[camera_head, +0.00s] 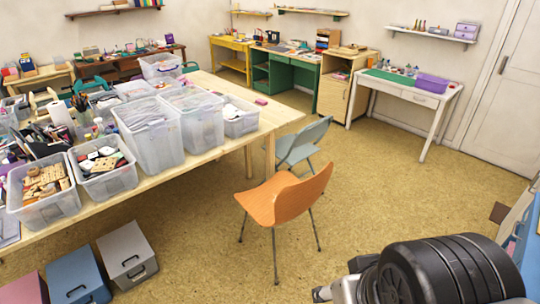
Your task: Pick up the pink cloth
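A small pink item (261,101) lies on the long light-wood table (284,115), near its right end, just right of a clear plastic bin. It is too small to tell whether it is the pink cloth; no other clear pink cloth shows. Part of my arm, dark and rounded, fills the bottom right corner, well apart from the table. My gripper cannot be made out in this view.
Several clear bins, such as this one (152,150), crowd the long table. An orange chair (285,199) and a grey-green chair (303,146) stand at its right side. A white table (406,92) stands along the back right wall. The floor right of the chairs is open.

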